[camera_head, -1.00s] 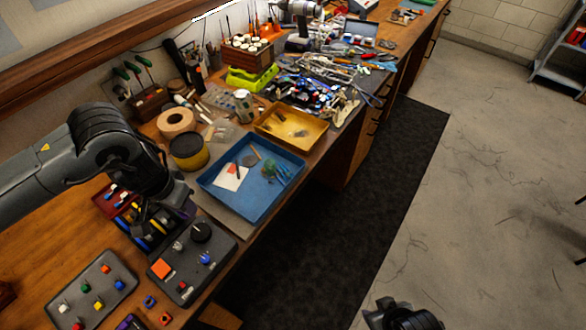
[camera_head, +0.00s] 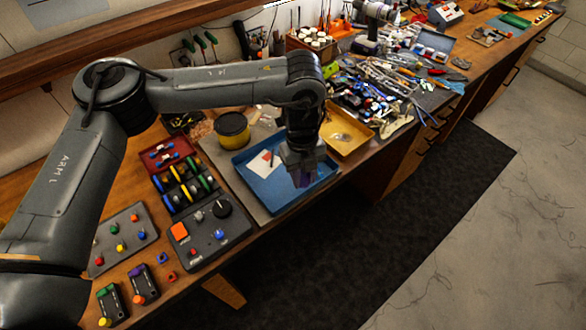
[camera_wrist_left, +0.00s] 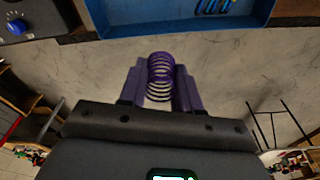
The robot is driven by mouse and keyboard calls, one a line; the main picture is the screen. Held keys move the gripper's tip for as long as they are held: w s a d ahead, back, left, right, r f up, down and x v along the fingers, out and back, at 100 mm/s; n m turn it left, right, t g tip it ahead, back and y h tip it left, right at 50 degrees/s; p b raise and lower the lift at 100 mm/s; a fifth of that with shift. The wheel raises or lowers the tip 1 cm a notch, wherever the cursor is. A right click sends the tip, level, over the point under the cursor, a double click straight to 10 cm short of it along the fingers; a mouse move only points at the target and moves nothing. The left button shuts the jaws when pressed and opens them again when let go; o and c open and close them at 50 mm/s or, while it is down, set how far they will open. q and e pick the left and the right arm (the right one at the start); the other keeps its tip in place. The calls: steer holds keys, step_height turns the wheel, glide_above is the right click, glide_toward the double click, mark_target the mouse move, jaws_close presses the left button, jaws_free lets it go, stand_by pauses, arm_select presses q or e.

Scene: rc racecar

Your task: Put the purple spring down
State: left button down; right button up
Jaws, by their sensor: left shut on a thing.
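The purple spring (camera_wrist_left: 160,76) is held upright in the wrist view between the two purple-tinted fingers of my left gripper (camera_wrist_left: 160,90). In the head view my left gripper (camera_head: 303,176) points down over the near right part of the blue tray (camera_head: 275,208). The spring is too small and dark to make out clearly there. The wrist view shows the tray's edge (camera_wrist_left: 185,26) at the top, with bare floor behind the spring. My right gripper is not in view.
A control panel (camera_head: 212,238) and a rack of coloured parts (camera_head: 184,188) lie left of the tray. A yellow tray (camera_head: 345,136) and cluttered tools stand beyond it. The bench's front edge is close by, with a dark floor mat (camera_head: 400,215) below.

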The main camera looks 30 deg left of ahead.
arm_select(q)
steer(key=m, duration=0.6)
steer(key=m+y+p, duration=0.1)
steer(key=m+p, duration=0.1)
steer(key=m, duration=0.2)
glide_above(270, 179)
steer(key=shift+g, duration=0.3)
steer(key=f, duration=0.5)
steer(key=shift+w+f, duration=0.25)
steer(key=shift+f, duration=1.7)
steer(key=shift+f+m+p, duration=0.3)
steer(key=shift+f, duration=0.1)
steer(key=shift+f, duration=0.2)
steer(key=c, duration=0.8)
jaws_free()
steer(key=shift+r, duration=0.1)
